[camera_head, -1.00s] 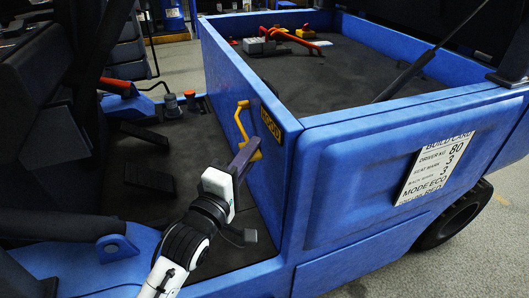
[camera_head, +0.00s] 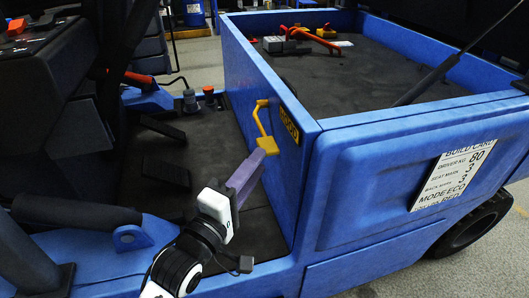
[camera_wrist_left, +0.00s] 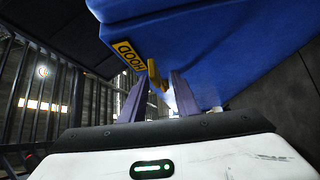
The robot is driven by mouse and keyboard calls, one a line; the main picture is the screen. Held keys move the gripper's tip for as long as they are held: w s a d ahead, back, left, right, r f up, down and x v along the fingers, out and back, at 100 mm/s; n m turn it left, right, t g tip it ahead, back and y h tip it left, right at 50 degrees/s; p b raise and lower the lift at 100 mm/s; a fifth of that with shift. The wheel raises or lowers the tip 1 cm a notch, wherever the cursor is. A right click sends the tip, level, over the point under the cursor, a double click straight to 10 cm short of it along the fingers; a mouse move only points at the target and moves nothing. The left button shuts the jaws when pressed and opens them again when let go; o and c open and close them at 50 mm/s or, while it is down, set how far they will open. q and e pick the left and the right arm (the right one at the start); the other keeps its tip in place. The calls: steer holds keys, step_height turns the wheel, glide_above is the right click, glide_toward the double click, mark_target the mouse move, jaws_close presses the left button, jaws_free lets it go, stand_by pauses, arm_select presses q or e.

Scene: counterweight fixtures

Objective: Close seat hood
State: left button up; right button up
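A yellow handle (camera_head: 262,122) stands on the side of the blue panel that bears a yellow "HOOD" label (camera_head: 289,125). In the wrist view the label (camera_wrist_left: 127,54) and handle (camera_wrist_left: 153,72) show beside the blue panel (camera_wrist_left: 200,40). My left gripper (camera_head: 261,157) has purple fingers at the lower end of the handle. In the wrist view its fingertips (camera_wrist_left: 160,78) are apart, with the handle between or just beyond them; I cannot tell whether they touch it. My right gripper is out of view.
The blue-walled bay (camera_head: 370,85) behind the panel holds a red lever (camera_head: 315,38), with a dark strut (camera_head: 432,75) across its right side. A white build card (camera_head: 452,174) is on the blue side. Black pedals (camera_head: 163,177) lie on the dark floor at left.

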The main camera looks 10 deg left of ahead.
arm_select(q)
steer(key=shift+v, duration=2.3)
